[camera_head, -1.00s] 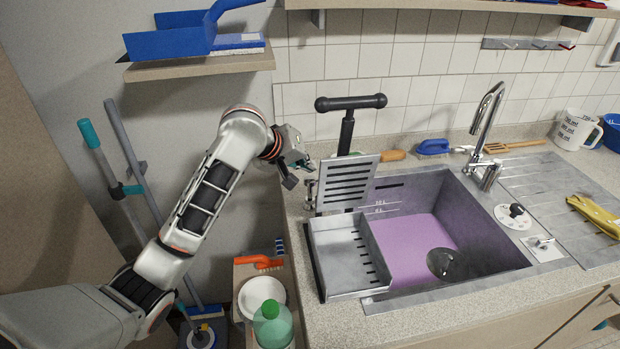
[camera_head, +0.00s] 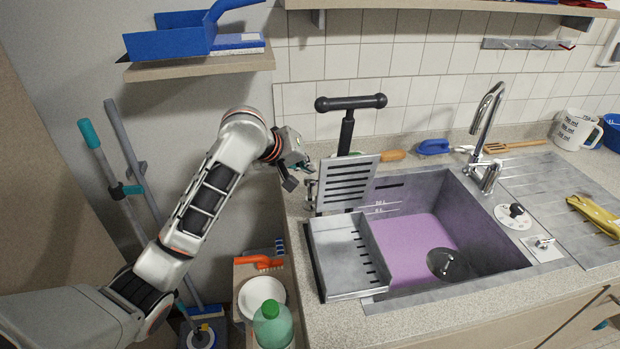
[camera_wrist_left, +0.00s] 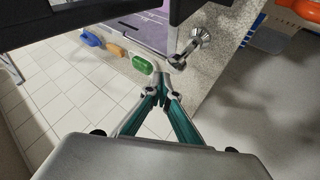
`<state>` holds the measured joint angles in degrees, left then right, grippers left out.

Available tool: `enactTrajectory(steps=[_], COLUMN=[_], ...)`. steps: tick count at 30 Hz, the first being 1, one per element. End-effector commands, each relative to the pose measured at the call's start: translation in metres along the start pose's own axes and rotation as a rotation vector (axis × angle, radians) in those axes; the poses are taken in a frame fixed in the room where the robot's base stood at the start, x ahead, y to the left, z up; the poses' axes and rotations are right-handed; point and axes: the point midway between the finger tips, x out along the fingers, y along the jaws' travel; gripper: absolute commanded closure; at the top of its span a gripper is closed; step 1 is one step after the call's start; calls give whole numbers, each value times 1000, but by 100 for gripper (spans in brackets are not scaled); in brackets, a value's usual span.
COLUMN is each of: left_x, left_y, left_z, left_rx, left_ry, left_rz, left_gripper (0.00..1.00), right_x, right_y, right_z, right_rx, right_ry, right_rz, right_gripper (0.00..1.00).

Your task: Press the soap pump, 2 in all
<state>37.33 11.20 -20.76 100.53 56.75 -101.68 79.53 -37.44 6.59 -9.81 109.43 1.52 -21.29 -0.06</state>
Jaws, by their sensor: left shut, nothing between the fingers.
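A metallic pump-like fitting (camera_wrist_left: 192,44) with a round part and a short stem shows in the left wrist view, over the speckled counter near its edge; I take it for the soap pump. In the head view it cannot be clearly made out near the gripper and the slotted rack. My left gripper (camera_head: 296,167) is at the counter's left end, left of the rack. Its teal fingers (camera_wrist_left: 160,86) are shut and empty, their tips just below the fitting in the wrist picture. Contact cannot be told. My right gripper is out of view.
The slotted rack (camera_head: 347,183) and a grey tray (camera_head: 340,262) stand at the left of the sink (camera_head: 492,240). A black T-handle (camera_head: 350,104) rises behind. A green item (camera_wrist_left: 142,65) lies near the fingertips in the wrist picture. A green-capped bottle (camera_head: 272,325) stands below left.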

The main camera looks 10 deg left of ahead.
Motion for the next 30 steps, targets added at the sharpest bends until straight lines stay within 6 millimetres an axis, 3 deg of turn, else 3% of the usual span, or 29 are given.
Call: enactTrajectory(steps=[30], left_x=[6], left_y=[-4], left_z=[4], left_rx=[0], left_ry=[0], left_rz=[0], left_gripper=[100], right_x=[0], right_y=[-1], right_z=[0], right_rx=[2], right_ry=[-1], right_rz=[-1], right_gripper=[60])
